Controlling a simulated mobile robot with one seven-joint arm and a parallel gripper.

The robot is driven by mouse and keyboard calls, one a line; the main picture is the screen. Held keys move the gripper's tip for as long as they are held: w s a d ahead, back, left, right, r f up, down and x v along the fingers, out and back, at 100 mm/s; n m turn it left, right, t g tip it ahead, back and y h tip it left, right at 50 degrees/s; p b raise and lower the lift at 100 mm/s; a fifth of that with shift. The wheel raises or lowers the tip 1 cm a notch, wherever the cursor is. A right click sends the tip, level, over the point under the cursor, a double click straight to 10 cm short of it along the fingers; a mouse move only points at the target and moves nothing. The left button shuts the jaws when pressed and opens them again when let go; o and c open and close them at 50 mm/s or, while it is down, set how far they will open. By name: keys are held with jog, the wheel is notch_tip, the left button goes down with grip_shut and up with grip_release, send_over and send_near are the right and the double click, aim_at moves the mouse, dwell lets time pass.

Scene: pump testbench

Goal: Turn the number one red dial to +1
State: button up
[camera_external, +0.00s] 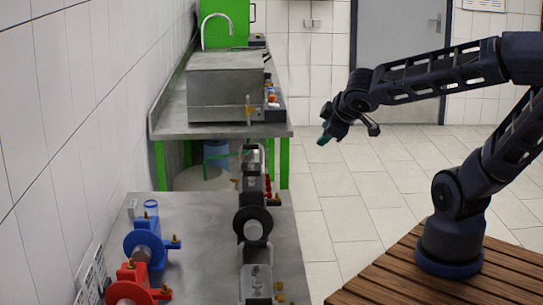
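My gripper (328,133) hangs in the air to the right of the benches, over the tiled floor. It has a teal tip and points down and left. It is small in the view, and I cannot tell whether its fingers are open or shut. It touches nothing that I can see. A red pump-like unit (130,288) stands at the lower left of the near bench (200,225), cut off by the frame edge. Small red parts (268,188) show beside the dark machinery on that bench. I cannot make out a numbered red dial or its setting.
A blue pump unit (147,243) stands behind the red one. A row of dark machinery (253,223) lines the bench's right side. A far bench holds a metal box (226,88) and an orange-topped control (272,98). The tiled floor (345,205) between benches and arm is clear.

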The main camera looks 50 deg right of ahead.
jog(key=s+d+r+m+g+y, duration=0.1)
jog(key=s+d+r+m+g, duration=0.1)
jog(key=d, duration=0.7)
jog(key=shift+s+d+r+m, duration=0.15)
jog(key=shift+s+r+m, duration=0.65)
jog(key=shift+s+r, duration=0.2)
jog(key=w+a+f+n+t, duration=0.1)
jog(key=w+a+f+n, duration=0.1)
jog(key=a, duration=0.4)
jog(key=w+a+f+n+t, duration=0.1)
jog(key=w+a+f+n, duration=0.2)
jog(key=a+f, duration=0.2)
jog(key=shift+a+h, duration=0.4)
jog(key=shift+a, duration=0.7)
jog(key=shift+d+r, duration=0.1)
